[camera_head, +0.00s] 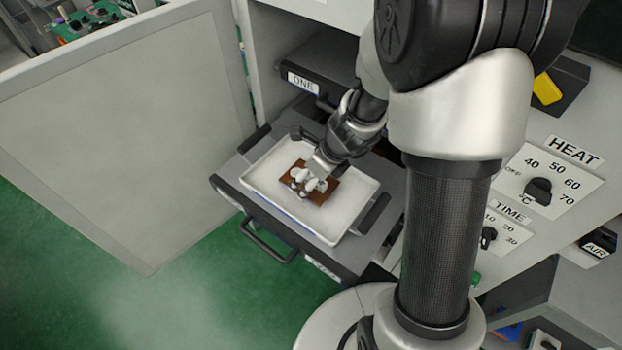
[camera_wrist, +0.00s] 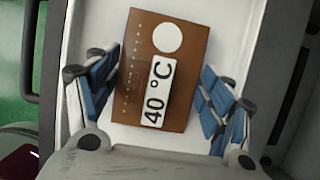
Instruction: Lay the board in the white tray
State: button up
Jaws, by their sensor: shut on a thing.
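The brown board (camera_head: 320,197) is over the floor of the white tray (camera_head: 265,185); I cannot tell whether it touches the tray floor. In the wrist view the board (camera_wrist: 141,62) shows a white disc and a "40 °C" label. My gripper (camera_head: 312,178) is above the tray and shut on the board. In the wrist view its blue-padded fingers (camera_wrist: 160,95) stand at the board's two long sides. The gripper hides part of the board in the head view. The tray (camera_wrist: 250,30) also shows around the board in the wrist view.
The tray sits on a pulled-out grey drawer (camera_head: 228,190) with a front handle. A closed-looking drawer labelled "ONE" (camera_head: 303,82) is above it. An open cabinet door (camera_head: 130,120) stands at the left. Heat (camera_head: 538,190) and time (camera_head: 488,237) knobs are on the panel at the right.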

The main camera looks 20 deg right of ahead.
jog(key=shift+r, duration=0.1)
jog(key=shift+f, duration=0.2)
jog(key=o, duration=1.1)
jog(key=shift+r, duration=0.1)
